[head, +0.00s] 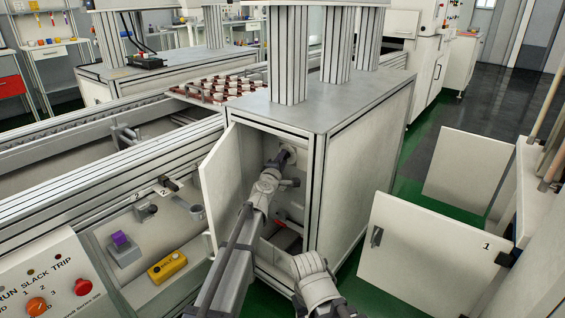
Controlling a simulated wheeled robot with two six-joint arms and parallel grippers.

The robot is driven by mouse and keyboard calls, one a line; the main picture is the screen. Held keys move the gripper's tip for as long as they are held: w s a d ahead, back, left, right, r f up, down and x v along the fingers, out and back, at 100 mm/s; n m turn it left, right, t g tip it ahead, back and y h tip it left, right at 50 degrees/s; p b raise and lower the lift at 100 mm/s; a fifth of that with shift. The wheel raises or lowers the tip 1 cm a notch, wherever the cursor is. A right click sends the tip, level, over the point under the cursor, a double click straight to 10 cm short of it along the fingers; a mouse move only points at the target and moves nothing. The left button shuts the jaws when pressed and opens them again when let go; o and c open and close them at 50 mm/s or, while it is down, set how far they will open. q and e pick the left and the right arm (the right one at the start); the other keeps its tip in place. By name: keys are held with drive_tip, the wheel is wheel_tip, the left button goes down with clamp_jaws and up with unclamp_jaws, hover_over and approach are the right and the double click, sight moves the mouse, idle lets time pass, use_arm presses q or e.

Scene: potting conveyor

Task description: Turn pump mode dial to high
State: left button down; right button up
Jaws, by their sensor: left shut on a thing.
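The pump mode dial (291,153) appears as a pale round fitting on the inner wall of the open cabinet, mostly covered by my gripper. My left gripper (282,159) reaches into the cabinet and is shut on the dial. The dial's marks and its setting are too small and too hidden to read. Part of my right arm shows at the bottom centre, but its gripper jaws do not show.
The cabinet (365,140) has its door (221,185) open on the left. A red-handled part (290,224) sits lower inside. A control panel (45,285) and a yellow box (167,267) are at left.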

idle(0.4)
use_arm(q)
drive_tip(key=c, duration=0.6)
unclamp_jaws()
drive_tip(key=shift+s, duration=0.1)
drive_tip(key=shift+v, duration=3.8)
drive_tip(key=shift+o, duration=0.2)
